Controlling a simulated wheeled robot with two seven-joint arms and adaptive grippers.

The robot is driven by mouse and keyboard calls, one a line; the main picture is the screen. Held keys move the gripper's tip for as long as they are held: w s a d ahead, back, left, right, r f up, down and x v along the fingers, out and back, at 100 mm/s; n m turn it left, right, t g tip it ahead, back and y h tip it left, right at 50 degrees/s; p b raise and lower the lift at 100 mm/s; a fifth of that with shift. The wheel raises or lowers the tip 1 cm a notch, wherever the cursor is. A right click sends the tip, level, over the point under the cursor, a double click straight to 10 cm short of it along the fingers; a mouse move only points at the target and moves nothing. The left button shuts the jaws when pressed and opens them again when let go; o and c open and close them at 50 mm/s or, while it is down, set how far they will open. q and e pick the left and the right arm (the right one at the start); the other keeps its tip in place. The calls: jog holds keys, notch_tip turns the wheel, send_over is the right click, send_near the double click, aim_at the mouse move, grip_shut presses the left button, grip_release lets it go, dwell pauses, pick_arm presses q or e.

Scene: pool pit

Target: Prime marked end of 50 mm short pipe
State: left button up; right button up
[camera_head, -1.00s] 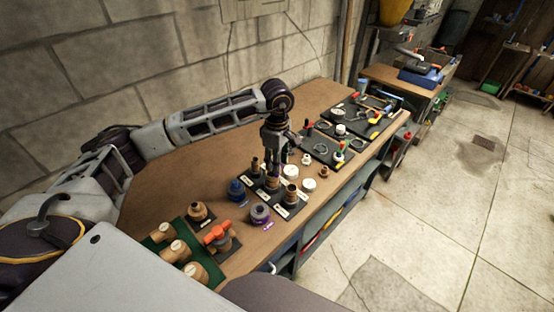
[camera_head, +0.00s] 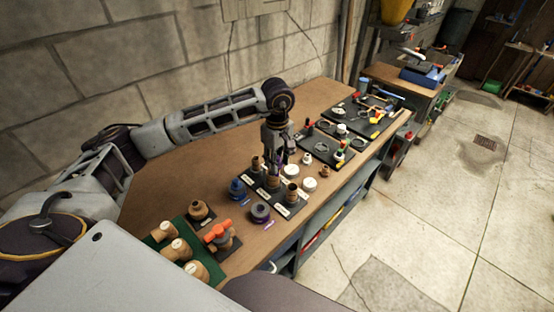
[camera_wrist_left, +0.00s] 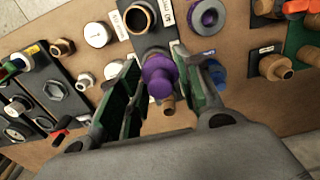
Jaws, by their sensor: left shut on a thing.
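My left gripper (camera_head: 276,160) is above the middle of the black labelled stand (camera_head: 284,211), pointing down. In the left wrist view its green-padded fingers (camera_wrist_left: 163,95) are closed around a purple-capped applicator (camera_wrist_left: 158,76). Brown short pipes stand upright on the stand: one at the back (camera_head: 255,164), one under the gripper (camera_head: 273,183), one at the front (camera_head: 291,193). The front pipe's open end also shows in the left wrist view (camera_wrist_left: 140,17). The purple cap hides the spot below it, so I cannot tell whether the applicator touches a pipe. A purple-rimmed can (camera_head: 260,212) stands in front of the stand.
A blue can (camera_head: 237,189) stands left of the stand. An orange-handled valve (camera_head: 218,236) and brown fittings on a green mat (camera_head: 160,246) are nearer. White caps (camera_head: 309,184) and black tool trays (camera_head: 325,146) lie to the right. The table's back left is bare.

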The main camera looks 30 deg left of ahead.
pick_arm(q)
jog(key=shift+f, duration=0.1)
jog(key=shift+f+b, duration=0.8)
jog(key=shift+f, duration=1.35)
jog(key=shift+w+a+b, duration=0.4)
jog(key=shift+a, duration=0.05)
jog(key=shift+w+d+b, duration=0.45)
jog(key=shift+w+b, duration=0.2)
jog(key=shift+w, duration=0.1)
jog(key=shift+w, duration=0.2)
dwell(0.5)
jog(key=shift+w+b, duration=0.25)
jog(key=shift+b, duration=0.05)
jog(key=shift+w, duration=0.1)
dwell(0.4)
jog(key=shift+w, duration=0.3)
